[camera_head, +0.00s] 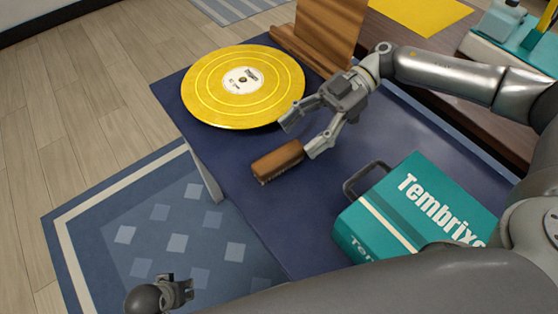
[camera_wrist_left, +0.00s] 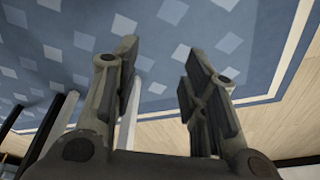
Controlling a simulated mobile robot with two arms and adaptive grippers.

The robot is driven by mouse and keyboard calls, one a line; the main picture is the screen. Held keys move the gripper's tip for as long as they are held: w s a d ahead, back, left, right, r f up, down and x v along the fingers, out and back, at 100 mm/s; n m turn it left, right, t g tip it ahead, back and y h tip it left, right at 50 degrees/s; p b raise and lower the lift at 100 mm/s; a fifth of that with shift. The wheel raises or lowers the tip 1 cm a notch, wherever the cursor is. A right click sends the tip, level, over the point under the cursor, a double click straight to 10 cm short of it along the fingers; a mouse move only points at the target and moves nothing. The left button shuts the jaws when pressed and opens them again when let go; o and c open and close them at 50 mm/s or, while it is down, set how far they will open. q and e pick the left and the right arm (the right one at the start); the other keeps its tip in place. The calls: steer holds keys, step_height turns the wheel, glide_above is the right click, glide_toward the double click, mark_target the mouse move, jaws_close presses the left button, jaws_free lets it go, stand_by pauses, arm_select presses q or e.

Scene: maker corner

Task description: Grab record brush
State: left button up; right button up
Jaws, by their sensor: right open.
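The record brush (camera_head: 278,160), a brown wooden block with bristles beneath, lies on the dark blue table (camera_head: 235,205) near its left edge. My right gripper (camera_head: 301,136) is open and empty, just behind and to the right of the brush. Its nearer fingertip is close to the brush's right end; I cannot tell whether they touch. My left gripper (camera_head: 180,291) is low at the bottom left, away from the table and above the rug. The left wrist view shows its fingers (camera_wrist_left: 162,62) spread apart with nothing between them.
A yellow record (camera_head: 215,85) lies behind the brush. A wooden stand (camera_head: 320,35) is behind the right gripper. A teal Tembrixo case (camera_head: 400,185) with a dark handle (camera_head: 362,180) lies to the right. The table in front of the brush is clear. A blue patterned rug (camera_head: 150,250) covers the floor.

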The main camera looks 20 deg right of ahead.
mark_target(277, 157)
steer(key=x, duration=0.6)
steer(key=shift+s+a+r+b, duration=0.15)
steer(key=shift+s+a+b, duration=0.1)
steer(key=shift+b, duration=0.15)
arm_select(q)
step_height(277, 157, up, 3)
steer(key=shift+w+f, duration=0.1)
arm_select(e)
steer(key=shift+c, duration=0.3)
steer(key=shift+d, duration=0.1)
steer(key=c, duration=1.1)
steer(key=shift+o, duration=0.2)
steer(key=shift+r, duration=0.15)
